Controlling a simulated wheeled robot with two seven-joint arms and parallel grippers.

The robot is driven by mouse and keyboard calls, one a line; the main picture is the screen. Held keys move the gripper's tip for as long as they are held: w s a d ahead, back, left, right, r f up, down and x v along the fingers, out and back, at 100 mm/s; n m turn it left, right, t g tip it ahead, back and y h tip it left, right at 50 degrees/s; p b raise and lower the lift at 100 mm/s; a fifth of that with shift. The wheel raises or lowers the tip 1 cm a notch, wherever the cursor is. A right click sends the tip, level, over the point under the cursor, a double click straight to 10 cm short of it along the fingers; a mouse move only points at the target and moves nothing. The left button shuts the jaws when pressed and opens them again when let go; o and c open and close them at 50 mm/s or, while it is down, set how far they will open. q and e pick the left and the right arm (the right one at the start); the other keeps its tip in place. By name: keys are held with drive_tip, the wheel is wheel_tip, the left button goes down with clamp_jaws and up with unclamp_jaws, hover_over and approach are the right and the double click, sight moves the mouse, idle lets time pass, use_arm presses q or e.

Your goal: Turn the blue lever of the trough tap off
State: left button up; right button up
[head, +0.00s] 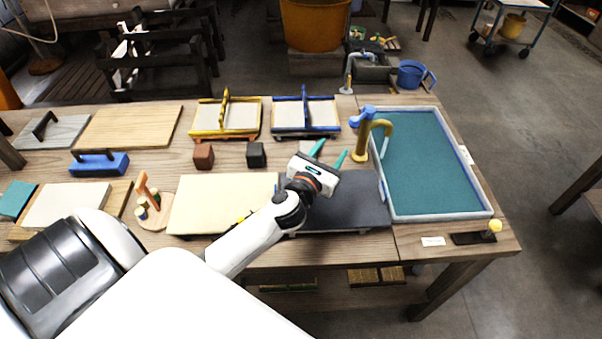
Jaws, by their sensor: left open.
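The brass tap (361,141) stands at the left edge of the trough (486,212), its spout curving right over the teal inside. The blue lever (363,114) sits on top of the tap and points left. A thin pale streak hangs below the spout; it looks like running water. My left gripper (329,153) is open and empty, its two teal fingers pointing up and away. It is left of the tap and nearer to me than the lever, apart from both. My right gripper is not in view.
A dark slab (345,212) lies under my left gripper, with a pale board (205,203) left of it. A blue-framed mould (318,117) stands behind the gripper, and a dark block (256,155) to its left.

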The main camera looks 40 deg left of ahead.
use_arm(q)
drive_tip(key=s+f+n+g, duration=0.2)
drive_tip(key=s+n, duration=0.1)
drive_tip(key=n, duration=0.3)
drive_tip(key=s+f+n+g+y, duration=0.1)
drive_tip(key=s+f+n+g, duration=0.1)
drive_tip(key=s+n, duration=0.2)
drive_tip(key=s+f+n+g+y, duration=0.1)
drive_tip(key=s+f+n+g, duration=0.1)
drive_tip(key=n, duration=0.7)
drive_tip(key=shift+s+d+f+g, duration=0.2)
drive_tip(key=shift+s+f, duration=0.1)
drive_tip(key=shift+s, duration=0.3)
drive_tip(key=shift+s+d+f+g, duration=0.1)
drive_tip(key=shift+s+f+g, duration=0.15)
drive_tip(key=shift+s, duration=0.35)
drive_tip(key=shift+s+d+f+n, duration=0.1)
drive_tip(key=shift+s+f+n, duration=0.15)
drive_tip(key=shift+s+n, duration=0.2)
